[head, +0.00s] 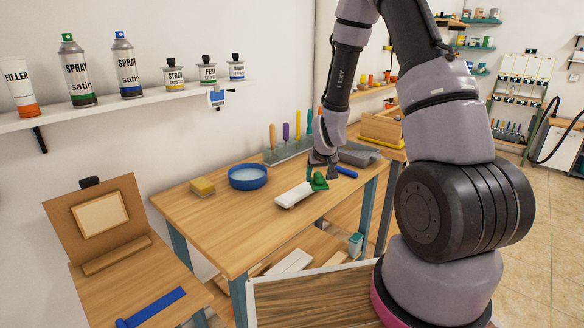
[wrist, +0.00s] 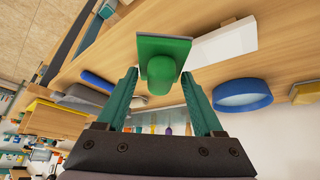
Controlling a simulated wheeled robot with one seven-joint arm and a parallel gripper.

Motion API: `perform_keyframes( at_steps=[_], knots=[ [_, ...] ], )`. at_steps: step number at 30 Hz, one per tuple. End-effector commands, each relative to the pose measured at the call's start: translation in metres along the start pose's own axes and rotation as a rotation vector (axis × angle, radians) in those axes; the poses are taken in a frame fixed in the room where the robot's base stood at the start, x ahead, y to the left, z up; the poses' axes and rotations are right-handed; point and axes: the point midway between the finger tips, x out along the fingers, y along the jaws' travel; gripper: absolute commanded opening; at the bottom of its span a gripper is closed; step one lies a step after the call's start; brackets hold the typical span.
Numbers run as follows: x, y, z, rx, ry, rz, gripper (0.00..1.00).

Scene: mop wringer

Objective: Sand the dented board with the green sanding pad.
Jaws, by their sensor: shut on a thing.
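The green sanding pad (head: 319,182) is at the tip of my gripper (head: 323,168), over the right part of the wooden workbench. In the wrist view the pad (wrist: 162,48) has a flat plate and a rounded knob, and the knob is between the two teal fingers of my gripper (wrist: 160,77). My gripper is shut on the pad. I cannot tell whether the pad touches the bench. No dent is clear on any board. A pale board (head: 100,215) leans on a brown stand at the left. A white block (head: 293,195) lies beside the pad.
The workbench (head: 235,222) also holds a blue round dish (head: 248,176), a yellow sponge-like block (head: 202,187), a grey tray (head: 357,154) and upright coloured tools. A blue strip (head: 150,307) lies at the lower left. The bench's front left is clear.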

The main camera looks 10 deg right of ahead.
Motion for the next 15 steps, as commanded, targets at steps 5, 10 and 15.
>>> perform_keyframes(
  at_steps=[5,10,15],
  knots=[
    [0.0,-0.035,-0.021,0.033,0.01,0.02,0.06],
    [-0.004,-0.057,-0.035,0.065,0.023,0.027,0.06],
    [-0.005,-0.067,-0.041,0.081,0.03,0.028,0.06]
  ],
)
